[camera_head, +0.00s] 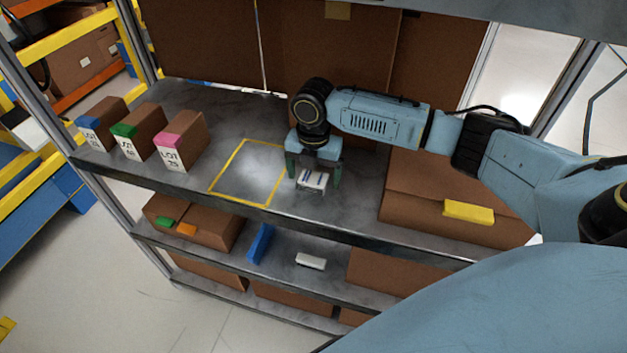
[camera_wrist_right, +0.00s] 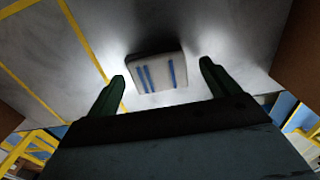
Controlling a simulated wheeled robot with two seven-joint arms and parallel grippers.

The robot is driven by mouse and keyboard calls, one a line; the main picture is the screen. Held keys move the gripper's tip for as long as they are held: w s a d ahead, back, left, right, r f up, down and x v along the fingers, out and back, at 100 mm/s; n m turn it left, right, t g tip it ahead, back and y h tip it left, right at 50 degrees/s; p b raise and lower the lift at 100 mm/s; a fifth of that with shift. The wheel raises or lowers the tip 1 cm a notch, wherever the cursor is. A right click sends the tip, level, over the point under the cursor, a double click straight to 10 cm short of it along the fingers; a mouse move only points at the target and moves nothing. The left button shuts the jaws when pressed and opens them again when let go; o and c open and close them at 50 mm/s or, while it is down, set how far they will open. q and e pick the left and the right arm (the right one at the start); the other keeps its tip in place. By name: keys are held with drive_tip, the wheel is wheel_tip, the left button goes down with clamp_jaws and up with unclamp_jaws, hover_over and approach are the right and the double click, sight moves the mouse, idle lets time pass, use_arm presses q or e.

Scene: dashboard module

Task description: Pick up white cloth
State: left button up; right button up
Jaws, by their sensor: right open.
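The white cloth (camera_head: 311,180) is a small folded block with blue stripes on the upper grey shelf, just right of a yellow taped square. My right gripper (camera_head: 314,180) is above it, pointing down, with its fingers on either side of the cloth. In the right wrist view the cloth (camera_wrist_right: 157,73) lies beyond and between the two dark green fingertips (camera_wrist_right: 162,70), with a gap on both sides. The right gripper is open and empty. My left gripper is not in view.
The yellow taped square (camera_head: 248,172) on the shelf is empty. Three boxes with blue, green and pink labels (camera_head: 180,141) stand at the left. A large cardboard box (camera_head: 420,195) with a yellow item (camera_head: 468,212) is at the right. A lower shelf holds a white block (camera_head: 310,261).

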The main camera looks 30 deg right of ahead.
sight(314, 178)
drive_tip(key=shift+c, duration=0.5)
drive_tip(key=c, duration=1)
drive_tip(key=shift+o, duration=0.2)
wheel_tip(314, 178, up, 10)
